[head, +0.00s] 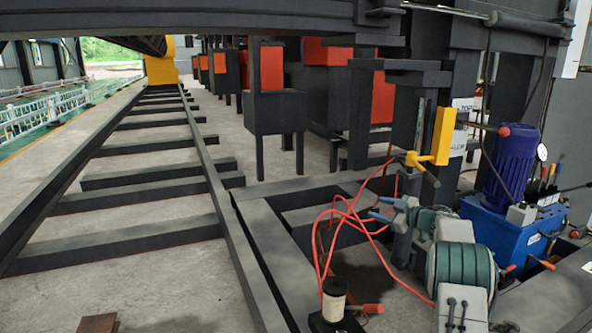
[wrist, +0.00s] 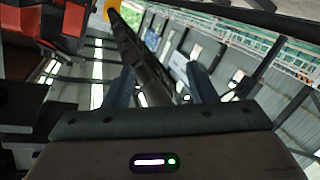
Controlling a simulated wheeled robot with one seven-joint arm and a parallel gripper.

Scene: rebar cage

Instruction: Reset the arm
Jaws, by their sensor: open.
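My gripper (head: 380,208) is at the lower right in the head view, at the end of my grey-green arm, with its blue fingers pointing left. In the wrist view my gripper (wrist: 160,82) shows two blue fingers spread apart. It is open and nothing is held between them. A dark beam shows in the gap in the wrist view, and I cannot tell its distance. In the head view red cables (head: 323,228) pass close to the fingertips; I cannot tell if they touch.
A yellow bracket (head: 441,136) stands just above my gripper. A blue hydraulic unit (head: 510,165) is at the right. A white spool (head: 334,290) is at the front. A dark overhead beam (head: 200,17) crosses the top. Steel rails (head: 215,190) and crossbars cover the floor at left.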

